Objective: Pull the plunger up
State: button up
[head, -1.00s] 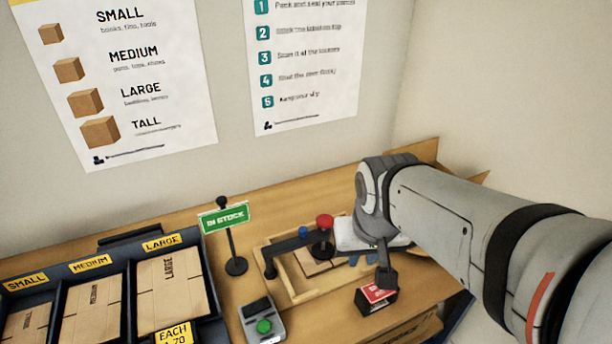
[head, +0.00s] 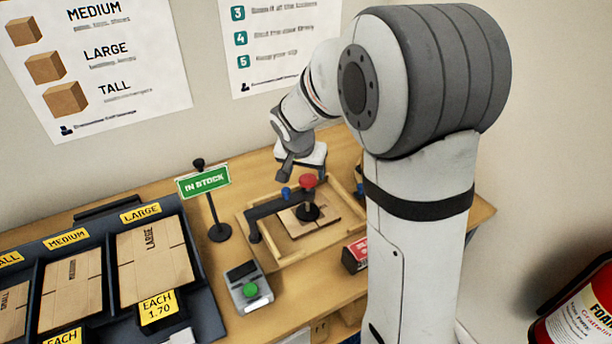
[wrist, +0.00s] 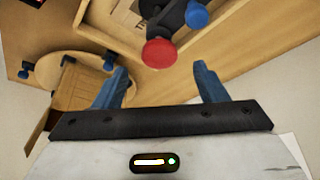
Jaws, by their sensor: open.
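The plunger's red knob (head: 307,181) tops a black post and foot (head: 307,211) over a flat carton (head: 322,222) in a wooden frame on the bench. In the wrist view the red knob (wrist: 158,53) lies just beyond my fingertips, roughly centred between them. My gripper (wrist: 160,69) is open and empty, its two blue fingers apart. In the head view it is behind and slightly left of the knob, partly hidden by my wrist. I cannot tell the exact gap to the knob.
A blue knob (wrist: 196,16) is close beside the red one on the black arm. A green IN STOCK sign (head: 203,181) stands to the left. A device with a green button (head: 248,288) and a red box (head: 356,254) are in front.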

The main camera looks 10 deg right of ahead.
aim_at(308, 179)
jog(key=shift+x, duration=2.3)
jog(key=shift+c, duration=0.4)
jog(key=c, duration=1.3)
notch_tip(308, 179, up, 6)
jog(key=shift+f+p, duration=0.15)
jog(key=shift+p, duration=0.3)
jog(key=o, duration=0.9)
jog(key=shift+w, duration=0.1)
jog(key=o, duration=0.3)
jog(key=shift+o, duration=0.9)
